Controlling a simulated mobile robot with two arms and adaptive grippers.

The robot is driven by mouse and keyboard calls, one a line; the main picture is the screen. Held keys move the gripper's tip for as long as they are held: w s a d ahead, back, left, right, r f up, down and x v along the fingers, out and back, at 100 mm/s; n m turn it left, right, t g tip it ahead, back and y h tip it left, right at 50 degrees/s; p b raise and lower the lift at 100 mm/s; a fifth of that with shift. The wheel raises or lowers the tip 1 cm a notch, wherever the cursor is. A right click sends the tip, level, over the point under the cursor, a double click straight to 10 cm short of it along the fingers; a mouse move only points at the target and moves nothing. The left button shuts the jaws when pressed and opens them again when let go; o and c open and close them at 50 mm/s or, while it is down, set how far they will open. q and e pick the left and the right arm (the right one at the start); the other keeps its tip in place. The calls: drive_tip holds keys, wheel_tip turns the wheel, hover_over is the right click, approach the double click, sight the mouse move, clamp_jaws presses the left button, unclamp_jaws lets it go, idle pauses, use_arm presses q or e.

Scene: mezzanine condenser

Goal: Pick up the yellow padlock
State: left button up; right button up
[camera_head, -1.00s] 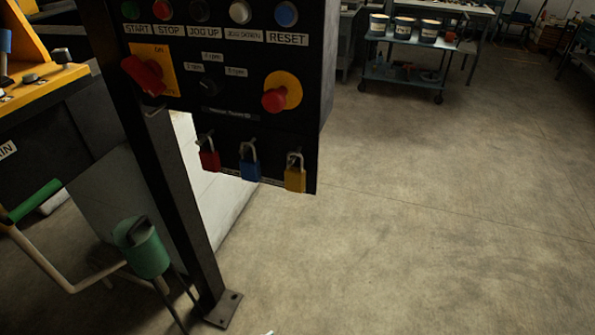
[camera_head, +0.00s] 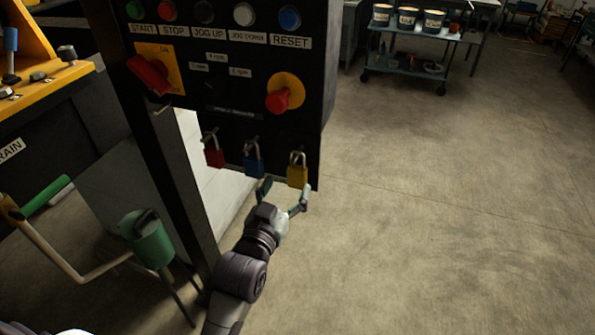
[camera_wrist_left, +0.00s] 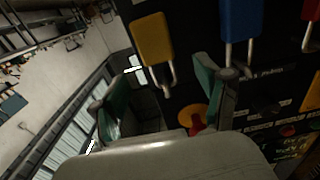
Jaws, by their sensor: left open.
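The yellow padlock (camera_head: 297,172) hangs by its shackle at the lower right corner of the black control panel (camera_head: 228,120). My left gripper (camera_head: 284,190) is open and empty just below it, its two green-padded fingers pointing up towards the panel. In the left wrist view the yellow padlock (camera_wrist_left: 153,42) appears upside down, beyond the gap between the open fingers (camera_wrist_left: 160,95), and apart from them. The blue padlock (camera_head: 254,162) hangs to its left, close to the left fingertip. My right gripper is in neither view.
A red padlock (camera_head: 213,152) hangs further left. A red mushroom button (camera_head: 279,101) and a red rotary switch (camera_head: 149,76) stick out of the panel. A black post (camera_head: 178,190) and green can (camera_head: 149,240) stand at left. Open floor (camera_head: 420,220) lies to the right.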

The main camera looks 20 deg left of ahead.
sight(296, 173)
use_arm(q)
drive_tip(key=shift+w, duration=0.85)
drive_tip(key=w, duration=0.1)
drive_tip(key=w+p, duration=0.1)
drive_tip(key=w, duration=0.1)
drive_tip(key=w+p, duration=0.1)
drive_tip(key=w, duration=0.1)
drive_tip(key=shift+w+d+f, duration=0.15)
drive_tip(key=shift+d+f, duration=0.05)
drive_tip(key=shift+f, duration=0.15)
drive_tip(key=shift+c, duration=0.7)
clamp_jaws()
drive_tip(key=shift+r, duration=0.15)
drive_tip(key=shift+r, duration=0.2)
drive_tip(key=s+b, duration=0.4)
drive_tip(key=s, duration=1.4)
drive_tip(key=shift+a+r, duration=0.35)
drive_tip(key=shift+r, duration=0.1)
